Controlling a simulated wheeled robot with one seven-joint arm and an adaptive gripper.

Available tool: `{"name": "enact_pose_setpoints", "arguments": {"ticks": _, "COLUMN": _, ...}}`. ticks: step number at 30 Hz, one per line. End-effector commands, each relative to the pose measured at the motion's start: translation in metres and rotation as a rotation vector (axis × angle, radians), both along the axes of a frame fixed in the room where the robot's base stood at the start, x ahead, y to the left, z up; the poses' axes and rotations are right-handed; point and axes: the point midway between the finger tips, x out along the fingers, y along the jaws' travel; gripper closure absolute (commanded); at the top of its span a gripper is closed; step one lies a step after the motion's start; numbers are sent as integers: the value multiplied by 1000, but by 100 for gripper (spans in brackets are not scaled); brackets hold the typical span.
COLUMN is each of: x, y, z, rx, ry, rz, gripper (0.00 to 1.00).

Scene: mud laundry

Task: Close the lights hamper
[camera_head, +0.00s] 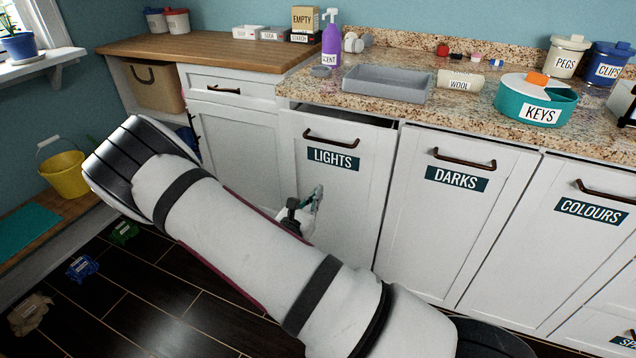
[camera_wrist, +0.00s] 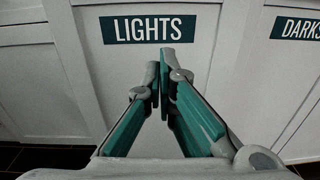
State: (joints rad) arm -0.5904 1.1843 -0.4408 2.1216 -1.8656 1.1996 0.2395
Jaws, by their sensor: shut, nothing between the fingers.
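The lights hamper (camera_head: 346,190) is a white tilt-out front with a dark bar handle (camera_head: 331,141) and a "LIGHTS" label; it also shows in the wrist view (camera_wrist: 190,95). A dark gap along its top edge, under the counter, shows it slightly open. My gripper (camera_head: 318,190) is in front of its panel, below the label, partly hidden by my arm. In the wrist view my gripper (camera_wrist: 166,58) has its green-padded fingers together, empty, pointing at the panel just under the label. I cannot tell whether the tips touch it.
The darks hamper (camera_head: 434,225) and colours hamper (camera_head: 555,250) stand to the right, their fronts looking flush. The granite counter (camera_head: 462,112) overhangs them, with a grey tray (camera_head: 387,83) on it. A yellow bucket (camera_head: 65,175) is at left.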

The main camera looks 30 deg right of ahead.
Motion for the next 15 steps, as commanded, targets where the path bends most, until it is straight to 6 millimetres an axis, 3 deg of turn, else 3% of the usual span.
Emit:
{"name": "enact_pose_setpoints", "arguments": {"ticks": 7, "x": 14, "y": -12, "z": 0, "rx": -16, "ry": 1, "rz": 25, "gripper": 100}}
{"name": "enact_pose_setpoints", "arguments": {"ticks": 15, "x": 46, "y": -54, "z": -1, "rx": -16, "ry": 1, "rz": 23, "gripper": 100}}
